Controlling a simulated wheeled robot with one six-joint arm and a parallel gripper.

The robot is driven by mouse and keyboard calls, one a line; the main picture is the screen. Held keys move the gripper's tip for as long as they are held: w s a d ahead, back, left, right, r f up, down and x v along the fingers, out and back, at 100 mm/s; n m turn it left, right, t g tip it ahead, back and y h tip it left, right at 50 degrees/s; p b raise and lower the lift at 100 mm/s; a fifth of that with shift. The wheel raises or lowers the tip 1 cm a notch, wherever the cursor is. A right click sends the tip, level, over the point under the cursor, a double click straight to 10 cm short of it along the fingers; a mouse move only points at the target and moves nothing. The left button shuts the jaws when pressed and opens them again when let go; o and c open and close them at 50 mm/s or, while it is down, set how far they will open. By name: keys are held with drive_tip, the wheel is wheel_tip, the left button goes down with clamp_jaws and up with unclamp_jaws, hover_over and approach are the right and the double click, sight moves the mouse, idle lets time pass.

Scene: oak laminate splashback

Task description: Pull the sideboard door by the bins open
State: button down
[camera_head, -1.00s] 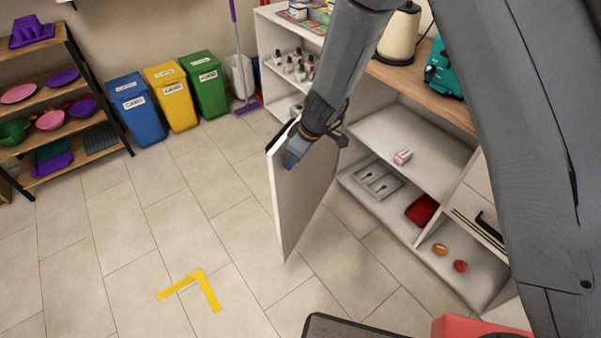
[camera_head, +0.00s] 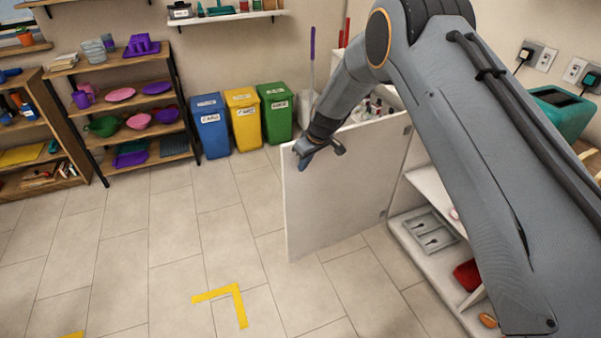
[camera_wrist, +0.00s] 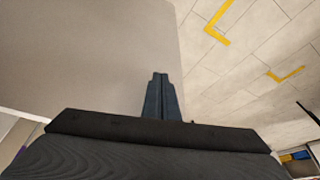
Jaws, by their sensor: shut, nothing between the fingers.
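The white sideboard door (camera_head: 345,190) stands swung well out from the sideboard (camera_head: 428,182), its inner face toward the head camera. My gripper (camera_head: 304,153) is at the upper part of the door, near its free edge. In the wrist view my gripper (camera_wrist: 160,88) is shut and empty, its fingertips pointing along the broad door face (camera_wrist: 90,60). I cannot tell whether the fingers touch the door. The blue bin (camera_head: 211,130), yellow bin (camera_head: 244,122) and green bin (camera_head: 276,118) stand at the wall behind the door.
The open compartment holds a grey cutlery tray (camera_head: 430,236) and a red item (camera_head: 467,275). A rack of dishes (camera_head: 140,115) stands left of the bins. Yellow tape (camera_head: 226,296) marks the floor, which is clear left of the door.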

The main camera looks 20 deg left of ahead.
drive_tip(key=shift+w+a, duration=0.2)
drive_tip(key=shift+w, duration=0.05)
idle(0.3)
drive_tip(key=s+d+r+b, duration=0.2)
drive_tip(key=s+d+r, duration=0.35)
drive_tip(key=r, duration=0.35)
drive_tip(key=s+d+r+m+h, duration=0.1)
drive_tip(key=s+d+r+m, duration=0.15)
drive_tip(key=d, duration=0.55)
drive_tip(key=s+d+r+m, duration=0.2)
drive_tip(key=s+d, duration=0.2)
drive_tip(key=d, duration=0.4)
drive_tip(key=s+d+r+m+h, duration=0.15)
drive_tip(key=s+d, duration=0.25)
drive_tip(key=d, duration=0.4)
drive_tip(key=s+d+r+m+g+h, duration=0.1)
drive_tip(key=s+d+m, duration=0.5)
drive_tip(key=s+d, duration=0.9)
drive_tip(key=s+r, duration=0.1)
drive_tip(key=s, duration=0.2)
drive_tip(key=shift+s+r+g, duration=0.15)
drive_tip(key=shift+s+g, duration=0.1)
drive_tip(key=shift+g, duration=0.05)
